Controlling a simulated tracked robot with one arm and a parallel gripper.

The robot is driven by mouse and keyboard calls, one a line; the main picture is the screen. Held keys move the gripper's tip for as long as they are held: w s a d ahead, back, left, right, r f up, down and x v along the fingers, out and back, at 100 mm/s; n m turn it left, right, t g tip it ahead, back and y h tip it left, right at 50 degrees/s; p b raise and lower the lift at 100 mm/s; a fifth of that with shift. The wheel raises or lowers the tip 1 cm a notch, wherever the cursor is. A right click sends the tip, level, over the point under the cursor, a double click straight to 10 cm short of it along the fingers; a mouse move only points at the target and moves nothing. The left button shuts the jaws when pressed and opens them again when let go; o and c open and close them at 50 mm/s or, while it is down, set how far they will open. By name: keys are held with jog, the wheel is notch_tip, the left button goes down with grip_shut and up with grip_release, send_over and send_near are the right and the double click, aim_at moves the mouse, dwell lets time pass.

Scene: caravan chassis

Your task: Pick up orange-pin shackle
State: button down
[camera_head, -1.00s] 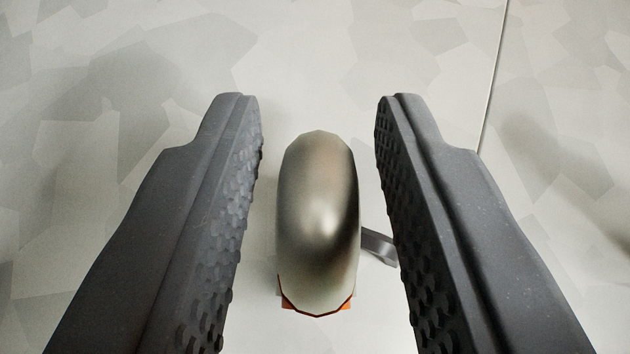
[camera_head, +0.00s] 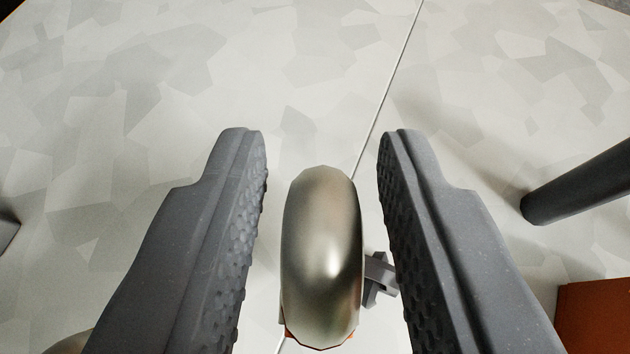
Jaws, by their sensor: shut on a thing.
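The shackle (camera_head: 322,255) is a rounded, shiny metal bow between my two fingers. A little orange shows at its lower end, and a grey pin end (camera_head: 380,278) sticks out to the right against the right finger. My gripper (camera_head: 322,150) has dark grey fingers with studded pads. It is shut on the shackle, at the pin, and a gap shows between the bow and each finger. The shackle appears raised above the pale floor. Most of the pin is hidden below the bow.
The pale patterned floor (camera_head: 140,110) is mostly clear ahead, with a thin seam across it. A dark round bar (camera_head: 580,185) and an orange-brown block (camera_head: 600,318) stand at the right. A dark object (camera_head: 8,228) is cut off at the left edge, and a metallic rounded thing shows at the lower left.

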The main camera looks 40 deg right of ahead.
jog(key=s+a+b, duration=0.1)
jog(key=s+b, duration=0.6)
jog(key=b, duration=0.1)
jog(key=shift+s+a+r, duration=0.3)
jog(key=shift+s+r, duration=0.05)
jog(key=shift+r, duration=0.05)
